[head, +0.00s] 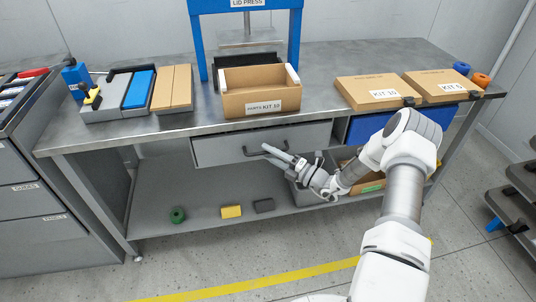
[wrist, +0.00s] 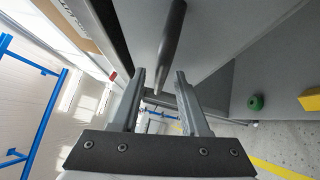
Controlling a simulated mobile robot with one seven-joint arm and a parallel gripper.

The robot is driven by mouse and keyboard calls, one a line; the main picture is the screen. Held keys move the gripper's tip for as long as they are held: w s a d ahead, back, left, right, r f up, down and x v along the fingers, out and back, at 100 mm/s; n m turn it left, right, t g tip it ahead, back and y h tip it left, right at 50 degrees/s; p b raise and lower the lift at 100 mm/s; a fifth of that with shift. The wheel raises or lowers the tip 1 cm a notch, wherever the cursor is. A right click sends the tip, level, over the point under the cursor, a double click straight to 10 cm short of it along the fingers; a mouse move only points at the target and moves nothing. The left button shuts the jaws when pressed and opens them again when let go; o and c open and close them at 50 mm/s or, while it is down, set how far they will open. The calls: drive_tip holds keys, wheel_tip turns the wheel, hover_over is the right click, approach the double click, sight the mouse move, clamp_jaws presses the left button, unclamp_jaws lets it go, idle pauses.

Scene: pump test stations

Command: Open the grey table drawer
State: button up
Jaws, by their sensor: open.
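The grey drawer (head: 220,149) sits under the front edge of the metal table, and its front looks shut or nearly so. Its dark bar handle (head: 252,153) is on the drawer front, its right part partly hidden by my gripper. My gripper (head: 269,152) is open at the right part of the handle. In the wrist view, the handle (wrist: 171,45) runs between the two spread fingers of my gripper (wrist: 160,76). The drawer front (wrist: 215,25) fills the upper middle of that view. I cannot tell whether a finger touches the handle.
A blue drawer (head: 372,128) is to the right under the table. An open carton (head: 262,98) and flat kit boxes (head: 378,91) stand on top. A lower shelf (head: 150,212) holds a green ring (head: 178,215) and a yellow block (head: 231,211). Floor in front is clear.

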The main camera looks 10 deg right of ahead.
drive_tip(key=shift+w+a+r, duration=0.1)
drive_tip(key=shift+w+a, duration=0.2)
clamp_jaws()
idle(1.3)
